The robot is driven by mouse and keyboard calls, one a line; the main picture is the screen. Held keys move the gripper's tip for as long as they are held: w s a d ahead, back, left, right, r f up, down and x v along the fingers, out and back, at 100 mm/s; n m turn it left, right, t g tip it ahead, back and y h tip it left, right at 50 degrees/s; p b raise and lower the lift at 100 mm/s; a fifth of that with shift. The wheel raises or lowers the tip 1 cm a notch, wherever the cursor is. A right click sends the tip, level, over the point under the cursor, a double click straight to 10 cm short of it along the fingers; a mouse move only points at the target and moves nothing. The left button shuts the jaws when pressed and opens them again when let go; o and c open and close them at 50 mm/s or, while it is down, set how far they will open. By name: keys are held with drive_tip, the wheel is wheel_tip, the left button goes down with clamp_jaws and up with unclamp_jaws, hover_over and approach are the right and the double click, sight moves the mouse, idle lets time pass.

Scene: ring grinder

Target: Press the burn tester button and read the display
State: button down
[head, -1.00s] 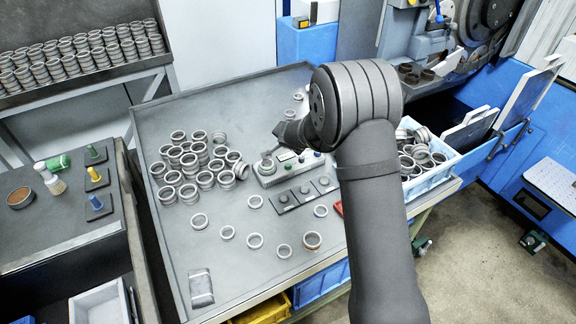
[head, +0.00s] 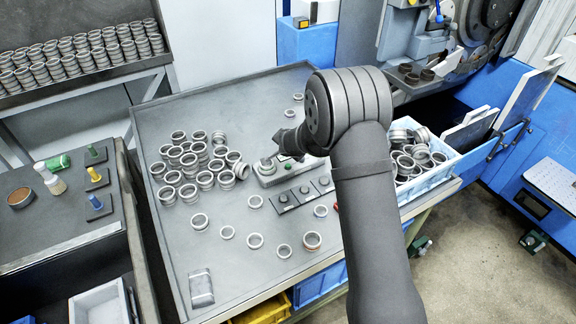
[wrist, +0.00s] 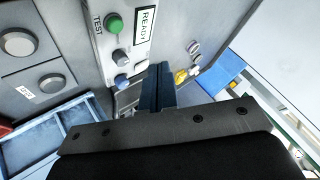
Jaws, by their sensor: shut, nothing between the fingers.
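The burn tester (head: 268,180) is a grey box on the tray table in the head view, partly covered by my arm. In the wrist view its panel (wrist: 96,45) carries a green button (wrist: 114,24) beside the word TEST, a display (wrist: 145,22) reading READY, a grey knob (wrist: 119,57) and a blue button (wrist: 122,80). My gripper (wrist: 158,72) is shut and empty. In the picture its fingertips are below and right of the green button and appear apart from it. In the head view my arm hides the fingertips.
Several loose metal rings (head: 190,160) lie left of the tester. Small dark units with knobs (head: 283,199) sit in front of it. A blue-white crate of rings (head: 440,172) is at the right.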

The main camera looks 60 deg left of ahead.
sight(288, 166)
drive_tip(key=shift+f, duration=3.05)
drive_tip(key=shift+f, duration=0.15)
drive_tip(key=shift+f, duration=0.3)
